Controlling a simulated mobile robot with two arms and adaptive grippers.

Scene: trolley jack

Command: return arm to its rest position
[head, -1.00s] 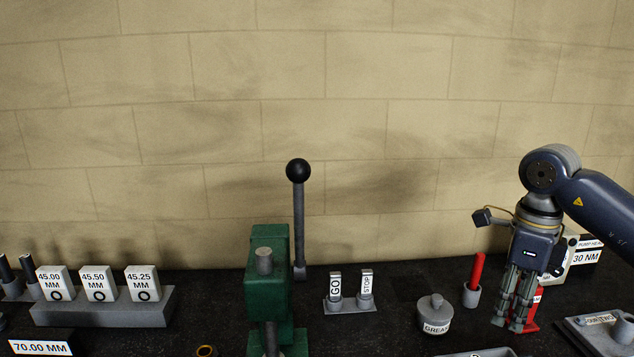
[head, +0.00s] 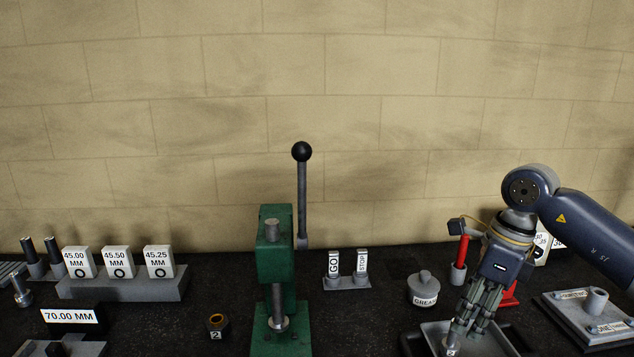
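My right gripper (head: 472,329) points down over a grey tray (head: 507,345) at the bottom right, its arm coming in from the right. Its fingers are close together. A small part marked 3 (head: 452,349) shows by the fingertips at the tray's left end; I cannot tell whether the fingers touch or hold it. My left gripper is not in view. A green press (head: 274,267) stands at the centre with its black-knobbed lever (head: 302,195) upright.
Near the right arm stand a grease pot (head: 423,288), a red stick (head: 461,252) in a holder and a grey plate with a post (head: 597,301). Gauge blocks (head: 118,263) are at left.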

